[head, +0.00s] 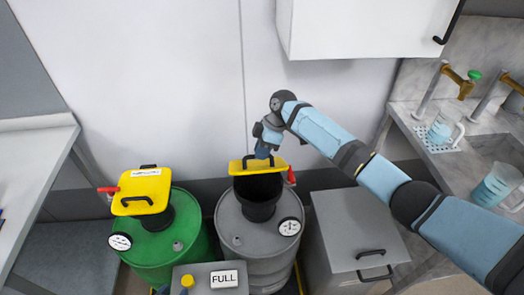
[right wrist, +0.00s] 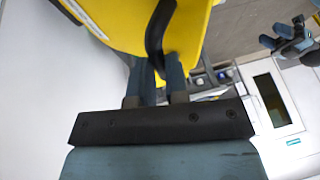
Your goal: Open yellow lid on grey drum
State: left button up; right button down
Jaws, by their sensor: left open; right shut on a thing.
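The grey drum (head: 252,238) stands at the lower middle of the head view. Its yellow lid (head: 237,167) is tilted up above the dark funnel (head: 258,190), whose mouth shows below it. A red piece (head: 291,177) sits at the lid's right side. My right gripper (head: 263,151) is shut on the black lid handle, which shows between its fingers in the right wrist view (right wrist: 156,35).
A green drum (head: 165,245) with a closed yellow lid (head: 143,190) stands on the left. A grey box with a FULL label (head: 224,279) is in front. A grey bin (head: 357,238) stands right of the grey drum. A white cabinet (head: 365,28) hangs above; a sink counter (head: 400,112) is right.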

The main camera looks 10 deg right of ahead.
jog(key=c, duration=1.4)
grip_release()
jog(key=shift+f, duration=0.15)
jog(key=shift+o, duration=1.4)
jog(key=shift+w+f, duration=0.2)
jog(key=shift+w, duration=0.1)
jog(key=shift+s+d+r, duration=0.1)
jog(key=shift+r, duration=0.35)
jog(key=v, duration=0.6)
jog(key=shift+r+b, duration=0.3)
jog(key=shift+b, duration=0.15)
jog(key=shift+d, duration=0.15)
